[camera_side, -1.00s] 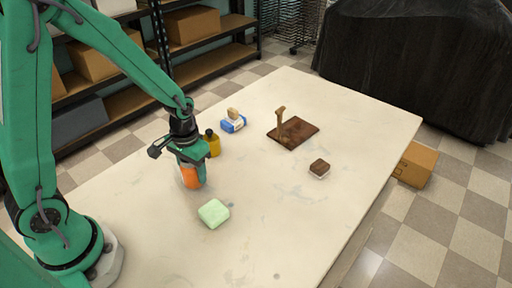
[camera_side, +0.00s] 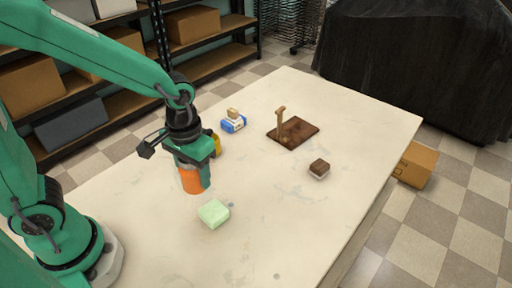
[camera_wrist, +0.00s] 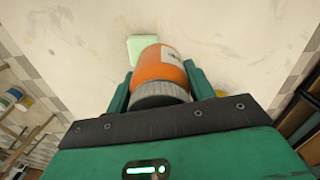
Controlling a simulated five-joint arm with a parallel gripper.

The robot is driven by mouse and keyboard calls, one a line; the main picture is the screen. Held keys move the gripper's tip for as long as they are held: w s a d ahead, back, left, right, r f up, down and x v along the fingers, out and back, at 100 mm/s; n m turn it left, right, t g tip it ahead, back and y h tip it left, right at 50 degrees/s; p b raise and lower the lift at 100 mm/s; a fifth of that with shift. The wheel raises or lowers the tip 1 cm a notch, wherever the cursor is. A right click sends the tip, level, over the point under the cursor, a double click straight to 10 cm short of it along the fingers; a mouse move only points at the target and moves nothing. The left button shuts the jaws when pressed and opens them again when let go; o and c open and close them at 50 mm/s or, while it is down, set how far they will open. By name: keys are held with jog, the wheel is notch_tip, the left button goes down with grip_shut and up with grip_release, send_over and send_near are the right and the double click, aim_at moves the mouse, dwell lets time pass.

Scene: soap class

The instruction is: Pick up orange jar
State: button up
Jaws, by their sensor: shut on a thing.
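The orange jar (camera_side: 192,181) is between the fingers of my gripper (camera_side: 194,176) in the side view, near the left part of the table. My gripper is shut on it. In the wrist view the jar (camera_wrist: 159,65) shows its orange body, a pale label and a grey ribbed lid towards me, with a green finger of my gripper (camera_wrist: 160,88) on each side. From the side view alone I cannot tell exactly how far its base is from the tabletop.
A light green soap block (camera_side: 213,213) lies just right of the jar. A yellow bottle (camera_side: 216,146) stands close behind my gripper, partly hidden. A blue and white item (camera_side: 233,122), a brown board with a post (camera_side: 303,131) and a brown-topped block (camera_side: 319,168) are farther off. The table's front is clear.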

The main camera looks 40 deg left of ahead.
jog(key=shift+s+d+r, duration=0.45)
jog(key=shift+d+r, duration=0.1)
jog(key=shift+d, duration=0.15)
